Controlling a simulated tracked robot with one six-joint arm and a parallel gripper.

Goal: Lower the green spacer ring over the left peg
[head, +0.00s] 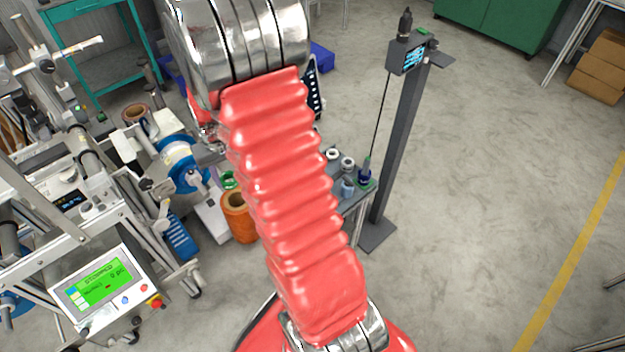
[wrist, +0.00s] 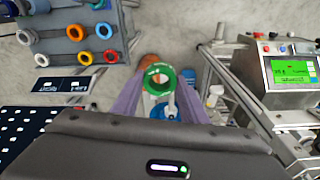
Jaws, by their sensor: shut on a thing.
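The green spacer ring (wrist: 159,69) is in the middle of the wrist view, between the two purple fingers of my gripper (wrist: 160,83). My gripper is shut on it and the ring's open hole faces the camera. In the head view the green ring (head: 228,179) shows in part beside my red arm, which hides the gripper. A blue reel (head: 183,158) with a white part is left of it. In the wrist view blue and pale parts (wrist: 172,109) show just below the ring. I cannot tell which part is the left peg, and the ring is not visibly around one.
An orange cylinder (head: 238,222) stands below the ring in the head view. A grey rack (wrist: 72,47) with several coloured rings is at the wrist view's upper left. A machine with a green screen (head: 98,283) stands at left. Open floor (head: 480,190) lies at right.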

